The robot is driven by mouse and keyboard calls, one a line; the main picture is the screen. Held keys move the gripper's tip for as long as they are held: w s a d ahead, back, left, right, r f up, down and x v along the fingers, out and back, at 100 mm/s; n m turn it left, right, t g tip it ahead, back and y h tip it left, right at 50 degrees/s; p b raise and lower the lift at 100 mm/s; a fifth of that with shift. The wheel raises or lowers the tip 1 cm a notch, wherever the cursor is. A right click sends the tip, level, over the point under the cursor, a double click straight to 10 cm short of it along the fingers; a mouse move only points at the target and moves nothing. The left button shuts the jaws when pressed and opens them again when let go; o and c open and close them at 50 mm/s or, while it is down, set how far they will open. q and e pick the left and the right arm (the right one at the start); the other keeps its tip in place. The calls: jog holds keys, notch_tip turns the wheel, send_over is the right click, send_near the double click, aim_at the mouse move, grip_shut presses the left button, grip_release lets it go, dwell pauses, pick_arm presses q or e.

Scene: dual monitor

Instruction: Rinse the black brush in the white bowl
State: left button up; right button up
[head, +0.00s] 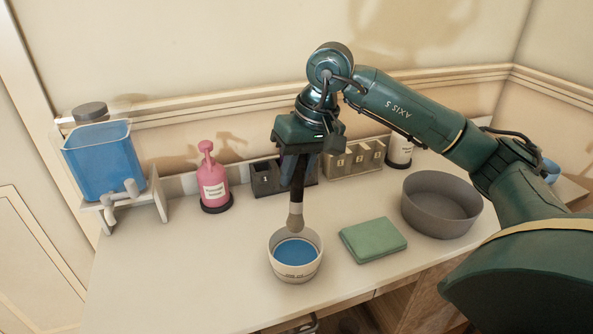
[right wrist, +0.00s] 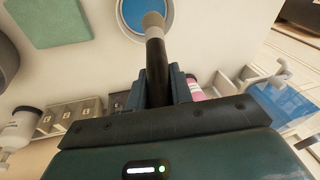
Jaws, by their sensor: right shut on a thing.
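The white bowl (head: 295,262) stands on the counter and holds blue liquid (head: 296,252). My right gripper (head: 297,165) points down above the bowl and is shut on the black brush (head: 297,194). The brush hangs upright with its pale tip (head: 295,221) low, at or just above the bowl's far rim; I cannot tell whether it touches the liquid. In the right wrist view the brush (right wrist: 157,70) runs out from the jaws, its tip (right wrist: 152,21) overlapping the blue liquid (right wrist: 138,12). My left gripper is not in view.
A green sponge (head: 373,240) and a grey round basin (head: 441,205) lie right of the bowl. A pink bottle (head: 213,182) and a blue tank (head: 104,162) on a white stand are at left. Numbered boxes (head: 354,165) line the wall. The front left counter is clear.

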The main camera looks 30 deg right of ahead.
dwell(0.5)
jog(key=shift+r+p, duration=1)
jog(key=shift+r, duration=0.5)
jog(key=shift+f, duration=0.1)
